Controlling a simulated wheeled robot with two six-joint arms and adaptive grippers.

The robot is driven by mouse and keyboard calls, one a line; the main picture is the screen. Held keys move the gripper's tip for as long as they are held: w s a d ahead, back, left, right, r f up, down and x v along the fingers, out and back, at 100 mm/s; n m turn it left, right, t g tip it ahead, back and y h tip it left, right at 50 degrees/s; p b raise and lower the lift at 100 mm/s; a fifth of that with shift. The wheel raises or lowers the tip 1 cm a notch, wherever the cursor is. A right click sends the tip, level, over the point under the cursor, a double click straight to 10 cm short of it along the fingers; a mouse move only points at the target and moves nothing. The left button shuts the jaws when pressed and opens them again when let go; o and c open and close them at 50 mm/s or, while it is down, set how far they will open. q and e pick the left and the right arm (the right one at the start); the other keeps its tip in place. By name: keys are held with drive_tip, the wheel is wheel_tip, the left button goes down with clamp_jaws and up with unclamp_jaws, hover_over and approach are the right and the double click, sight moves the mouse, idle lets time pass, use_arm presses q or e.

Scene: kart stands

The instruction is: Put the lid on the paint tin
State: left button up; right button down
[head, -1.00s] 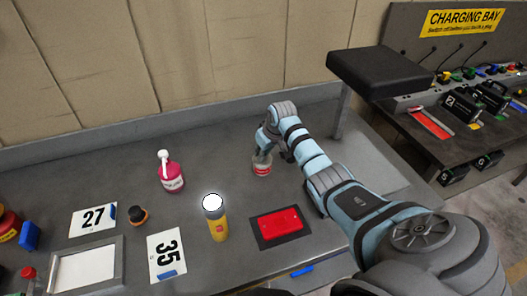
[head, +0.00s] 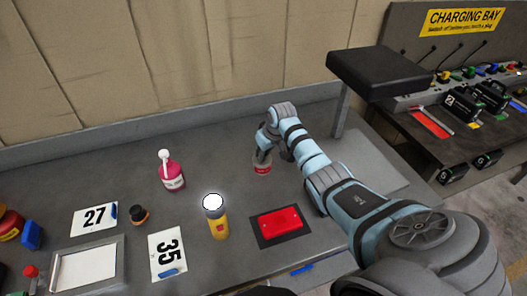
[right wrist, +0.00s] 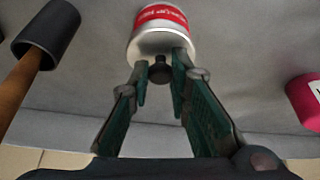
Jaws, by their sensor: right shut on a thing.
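The paint tin (head: 262,168), with a red and white label, stands on the grey bench right of the pink bottle. In the right wrist view the tin (right wrist: 160,14) shows at the top. A silver lid (right wrist: 160,43) with a dark knob covers its near end; I cannot tell whether it is fully seated. My right gripper (head: 263,151) is over the tin, and in the right wrist view its fingers (right wrist: 160,72) are closed around the knob. My left gripper is not in view.
A mallet (right wrist: 35,65) shows in the right wrist view. Bench behind the tin is clear.

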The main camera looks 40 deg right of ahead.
idle(0.4)
drive_tip(key=c, duration=1.4)
unclamp_jaws()
drive_tip(key=shift+o, duration=0.2)
drive_tip(key=o, duration=0.4)
wheel_tip(320, 180, up, 3)
drive_tip(key=p, duration=0.3)
drive_tip(key=shift+r, duration=2.05)
clamp_jaws()
